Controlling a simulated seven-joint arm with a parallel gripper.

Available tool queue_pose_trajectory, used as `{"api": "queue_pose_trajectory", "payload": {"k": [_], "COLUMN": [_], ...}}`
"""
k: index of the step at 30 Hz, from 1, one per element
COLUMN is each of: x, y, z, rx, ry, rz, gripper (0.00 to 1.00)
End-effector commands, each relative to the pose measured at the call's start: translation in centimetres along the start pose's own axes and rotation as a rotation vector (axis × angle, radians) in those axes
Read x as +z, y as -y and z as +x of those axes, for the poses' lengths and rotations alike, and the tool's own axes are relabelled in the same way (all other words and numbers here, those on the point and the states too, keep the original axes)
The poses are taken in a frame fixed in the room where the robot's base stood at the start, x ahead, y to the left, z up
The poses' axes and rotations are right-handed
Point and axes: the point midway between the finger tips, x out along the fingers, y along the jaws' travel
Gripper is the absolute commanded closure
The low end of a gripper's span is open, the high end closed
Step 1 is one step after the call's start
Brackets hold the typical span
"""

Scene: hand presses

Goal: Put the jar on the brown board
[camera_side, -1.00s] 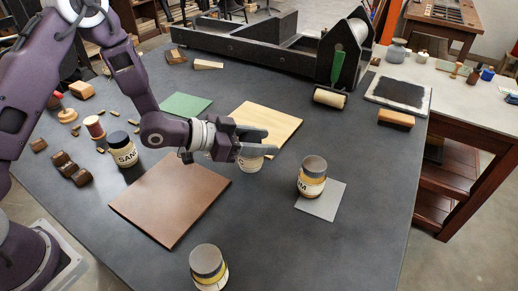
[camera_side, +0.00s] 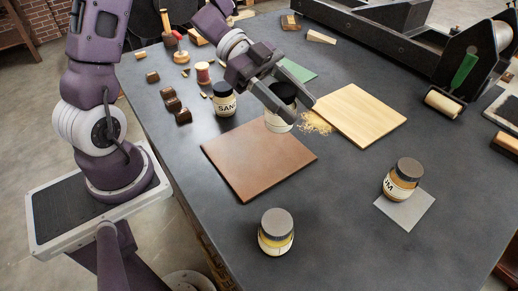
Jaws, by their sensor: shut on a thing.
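The brown board (camera_side: 252,163) lies flat on the dark table at the middle. My gripper (camera_side: 304,112) is shut on a jar (camera_side: 279,122) with a dark lid and pale body. Its fingers partly hide this jar, which shows at the board's far edge; I cannot tell how high it hangs or whether it touches anything. Other jars stand apart: one marked SAN (camera_side: 224,102) beyond the board, a yellow-labelled one (camera_side: 276,233) in front of it, and one with letters ending in M (camera_side: 402,180) on a grey sheet (camera_side: 406,213).
A pale wooden board (camera_side: 362,114) lies to the right, with a heap of pale shavings (camera_side: 316,122) at its left edge. A green sheet (camera_side: 296,70) lies behind my gripper. Spools and small brown blocks (camera_side: 172,104) sit at the left. The brown board's top looks bare.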

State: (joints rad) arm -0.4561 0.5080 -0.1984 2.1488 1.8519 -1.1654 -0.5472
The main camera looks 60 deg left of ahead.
Motion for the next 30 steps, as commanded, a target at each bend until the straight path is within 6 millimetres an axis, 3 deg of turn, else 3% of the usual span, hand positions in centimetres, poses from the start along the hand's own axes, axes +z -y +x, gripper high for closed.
{"api": "queue_pose_trajectory", "payload": {"k": [4,9,18,29,30], "x": [1.4,5.1,9.9,10.5,10.6], "y": [-2.0,-2.3,-2.2,-2.2,-2.2], "z": [-1.4,-0.1,2.0,2.2,2.2], "rx": [0.070,0.081,0.079,0.077,0.077], "ry": [-0.002,-0.003,-0.002,0.000,0.001], "rz": [0.026,0.028,0.032,0.034,0.034], "gripper": [1.00,1.00,1.00,1.00,0.52]}}
